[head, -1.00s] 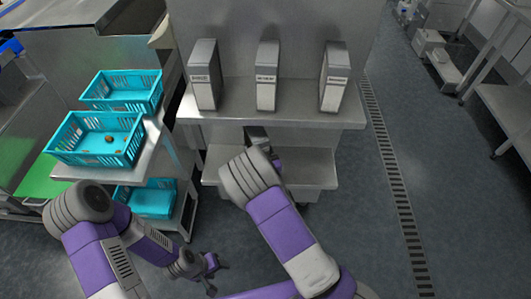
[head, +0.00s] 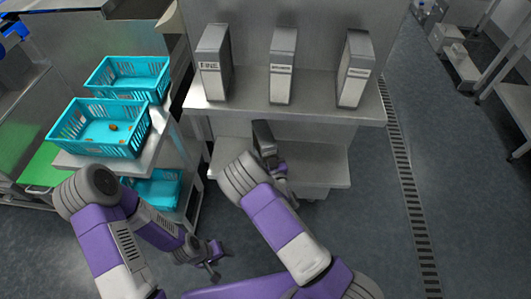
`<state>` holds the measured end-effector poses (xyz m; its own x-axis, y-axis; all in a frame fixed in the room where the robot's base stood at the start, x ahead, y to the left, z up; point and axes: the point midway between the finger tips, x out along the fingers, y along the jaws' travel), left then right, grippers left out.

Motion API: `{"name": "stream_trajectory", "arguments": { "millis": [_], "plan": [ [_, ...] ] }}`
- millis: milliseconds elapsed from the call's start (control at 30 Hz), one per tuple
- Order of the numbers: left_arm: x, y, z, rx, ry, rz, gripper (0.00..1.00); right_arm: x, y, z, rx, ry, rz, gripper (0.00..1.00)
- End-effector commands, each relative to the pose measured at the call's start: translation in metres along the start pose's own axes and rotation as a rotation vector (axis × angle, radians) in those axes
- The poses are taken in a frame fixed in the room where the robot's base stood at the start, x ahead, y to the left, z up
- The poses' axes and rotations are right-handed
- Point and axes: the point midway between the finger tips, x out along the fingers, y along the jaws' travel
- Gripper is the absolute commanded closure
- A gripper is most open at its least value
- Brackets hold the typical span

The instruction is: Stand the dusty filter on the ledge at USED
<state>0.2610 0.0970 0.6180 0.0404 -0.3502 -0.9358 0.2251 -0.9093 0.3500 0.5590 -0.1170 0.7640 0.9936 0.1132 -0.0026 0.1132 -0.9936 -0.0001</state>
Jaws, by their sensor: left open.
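A steel ledge (head: 300,115) carries three upright grey boxes. The left box (head: 214,62) has a label that seems to read FINE. The labels on the middle box (head: 282,68) and the right box (head: 354,70) are too small to read, so I cannot tell which spot is USED. A dark grey block (head: 263,137), perhaps the dusty filter, shows just below the ledge's front edge. My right gripper (head: 279,170) is right by it, partly hidden by its own wrist; whether it grips the block is unclear. My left gripper (head: 213,257) is open and empty, low over the floor.
A lower steel shelf (head: 325,168) sits under the ledge. On the left, a steel cart (head: 160,150) bears two turquoise crates (head: 78,143), the nearer with a few small brown pieces inside; another crate (head: 152,188) is below. Open floor (head: 365,220) and a drain grate (head: 405,180) lie right.

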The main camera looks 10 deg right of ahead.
Motion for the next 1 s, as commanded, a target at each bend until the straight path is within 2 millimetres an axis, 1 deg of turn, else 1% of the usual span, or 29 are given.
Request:
{"name": "stream_trajectory", "arguments": {
  "millis": [200, 300, 333, 467, 500, 833, 967, 1000],
  "plan": [
    [0.0, 0.0, 0.0, 0.0, 0.0, 0.0, 0.43, 0.0, 0.0, -0.001, 0.0, 0.003, 0.0, 0.75],
    [0.003, -0.001, 0.0, 0.0, 0.0, 0.0, 0.43, 0.0, 0.0, 0.002, 0.001, 0.003, 0.0, 0.75],
    [0.002, -0.001, 0.0, 0.0, 0.0, 0.0, 0.43, 0.0, 0.0, 0.003, 0.0, 0.001, 0.0, 0.35],
    [0.002, -0.001, 0.0, 0.0, 0.0, 0.0, 0.43, 0.0, 0.0, 0.002, 0.0, 0.001, 0.0, 0.15],
    [0.002, -0.001, 0.0, 0.0, 0.0, 0.0, 0.43, 0.0, 0.0, 0.002, 0.0, 0.001, 0.0, 0.13],
    [-0.001, 0.001, 0.0, 0.0, 0.0, 0.0, 0.43, 0.0, 0.0, -0.002, 0.0, 0.001, -0.001, 0.13],
    [-0.004, 0.001, 0.0, 0.0, 0.0, 0.0, 0.43, -0.017, 0.001, 0.0, 0.0, -0.002, 0.002, 0.13],
    [-0.005, 0.002, 0.0, 0.0, 0.0, 0.0, 0.43, -0.025, 0.001, -0.001, 0.0, -0.003, 0.002, 0.13]
  ]
}}
